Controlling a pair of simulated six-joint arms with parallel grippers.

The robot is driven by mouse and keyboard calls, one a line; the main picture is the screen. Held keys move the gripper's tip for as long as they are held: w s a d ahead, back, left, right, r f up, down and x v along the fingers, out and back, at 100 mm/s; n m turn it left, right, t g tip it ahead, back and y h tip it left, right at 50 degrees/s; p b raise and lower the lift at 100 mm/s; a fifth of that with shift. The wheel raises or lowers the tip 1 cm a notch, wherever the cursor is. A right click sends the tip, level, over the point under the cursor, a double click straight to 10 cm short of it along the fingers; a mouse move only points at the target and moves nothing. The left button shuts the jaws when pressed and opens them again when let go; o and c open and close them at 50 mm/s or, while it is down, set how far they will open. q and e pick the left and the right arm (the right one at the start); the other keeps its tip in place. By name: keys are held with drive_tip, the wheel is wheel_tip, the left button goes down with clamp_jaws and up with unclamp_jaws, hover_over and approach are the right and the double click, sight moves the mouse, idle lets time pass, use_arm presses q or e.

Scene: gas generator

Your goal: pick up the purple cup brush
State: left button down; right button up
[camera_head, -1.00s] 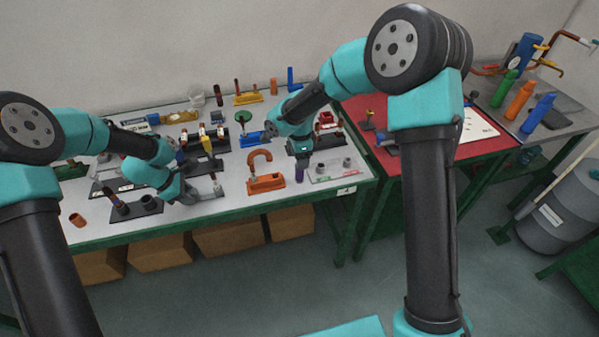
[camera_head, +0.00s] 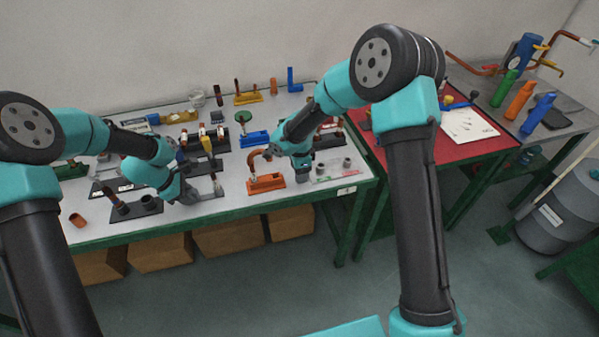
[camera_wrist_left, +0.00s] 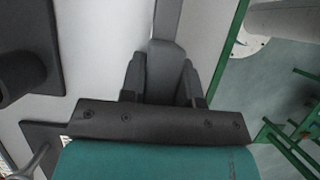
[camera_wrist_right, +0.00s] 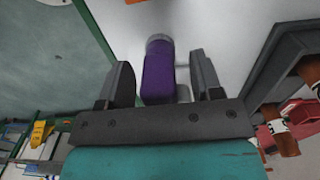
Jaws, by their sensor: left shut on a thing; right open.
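The purple cup brush (camera_wrist_right: 158,78) stands out between the two fingers of my right gripper (camera_wrist_right: 160,62) in the right wrist view. It has a grey end pointing away from my wrist. The fingers are open, with a gap on both sides of the purple part. In the head view my right gripper (camera_head: 303,172) is low over the front right of the table and hides the brush. My left gripper (camera_head: 188,196) is at the table's front, left of centre. In the left wrist view it is shut on a dark grey part (camera_wrist_left: 165,62).
An orange holder with a curved pipe (camera_head: 266,182) stands just left of my right gripper. A small tray with grey fittings (camera_head: 335,170) is to its right. Blue (camera_head: 254,138) and yellow (camera_head: 248,98) holders stand behind. The table's front edge is close.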

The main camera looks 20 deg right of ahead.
drive_tip(key=shift+f, duration=0.1)
idle(0.4)
drive_tip(key=c, duration=0.9)
wheel_tip(320, 180, up, 10)
idle(0.3)
idle(0.4)
drive_tip(key=a+r+n, duration=0.2)
drive_tip(key=a+n, duration=0.2)
drive_tip(key=a, duration=0.5)
drive_tip(key=a+r+n, duration=0.3)
drive_tip(key=a+n, duration=0.1)
drive_tip(key=a, duration=0.5)
drive_tip(key=a+r+n, duration=0.3)
drive_tip(key=a+n, duration=0.1)
drive_tip(key=a, duration=0.5)
drive_tip(key=shift+w, duration=0.2)
